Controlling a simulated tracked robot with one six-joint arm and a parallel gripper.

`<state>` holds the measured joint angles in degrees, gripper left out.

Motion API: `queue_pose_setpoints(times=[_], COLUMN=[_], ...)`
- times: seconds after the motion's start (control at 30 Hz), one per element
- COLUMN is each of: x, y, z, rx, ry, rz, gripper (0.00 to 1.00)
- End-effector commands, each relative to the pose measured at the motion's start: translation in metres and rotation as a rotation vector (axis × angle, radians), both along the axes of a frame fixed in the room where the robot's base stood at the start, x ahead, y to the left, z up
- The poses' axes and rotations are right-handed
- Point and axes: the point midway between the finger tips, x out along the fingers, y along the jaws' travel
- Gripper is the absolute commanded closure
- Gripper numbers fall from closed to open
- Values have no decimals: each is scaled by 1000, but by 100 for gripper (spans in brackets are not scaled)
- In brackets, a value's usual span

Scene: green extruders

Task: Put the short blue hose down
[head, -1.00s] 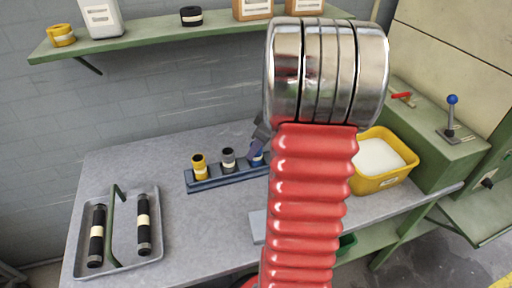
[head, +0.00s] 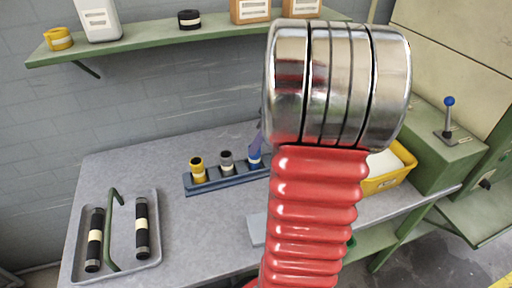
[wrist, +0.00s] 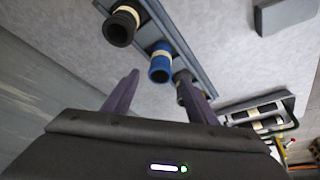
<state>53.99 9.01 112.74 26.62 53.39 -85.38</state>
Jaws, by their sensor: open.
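The short blue hose (head: 254,161) stands upright in the blue rack (head: 205,186) on the bench, right of the grey hose (head: 226,162); the blue hose also shows in the wrist view (wrist: 160,70). My gripper (wrist: 158,76) is open, its two purple fingers apart with the blue hose's top showing between and beyond them. I cannot tell whether a finger touches it. In the head view a purple finger shows just above the blue hose, and my red arm hides the rest of the gripper and the rack's right end.
A tray (head: 155,254) with two black hoses lies at left. A yellow bin (head: 388,180) is at right. Bench between tray and rack is clear.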

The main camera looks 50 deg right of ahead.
Motion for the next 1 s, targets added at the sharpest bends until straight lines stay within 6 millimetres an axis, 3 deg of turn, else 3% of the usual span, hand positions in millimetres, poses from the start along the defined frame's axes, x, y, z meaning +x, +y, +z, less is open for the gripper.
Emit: queue_pose_setpoints(times=[0.2,0.4,1.0], x=[-14,-22,-23], y=[-5,-7,-7], z=[36,55,59], rx=[-3,-1,0], ry=[-2,-1,0], rz=[-2,-2,-1], gripper=[48,48,48])
